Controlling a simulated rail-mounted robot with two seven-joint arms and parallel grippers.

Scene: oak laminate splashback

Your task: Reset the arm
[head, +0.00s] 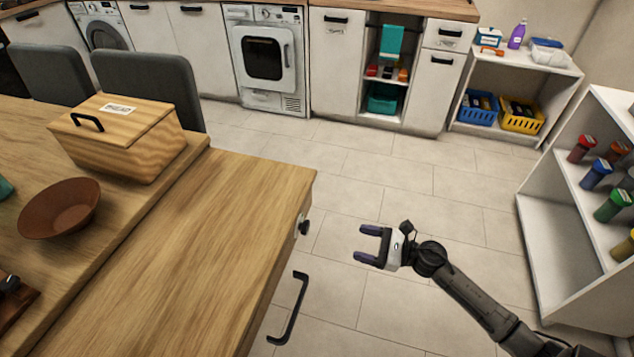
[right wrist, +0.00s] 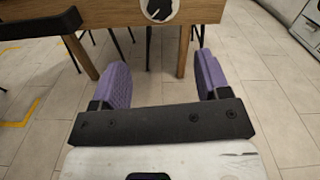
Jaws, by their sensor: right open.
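My right gripper (head: 368,245) is open and empty over the tiled floor, to the right of the wooden counter in the head view. Its arm comes in from the lower right. In the right wrist view its two purple fingers (right wrist: 160,80) stand wide apart with nothing between them. Beyond them is the wooden front of a counter or table with a round knob (right wrist: 160,9). My left gripper does not show.
The wooden counter (head: 200,240) has a black handle (head: 290,310) and a knob (head: 304,227) on its side. A bread box (head: 118,145) and a brown bowl (head: 60,210) stand on the left. A white shelf (head: 560,250) with coloured jars stands at right. Floor between is clear.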

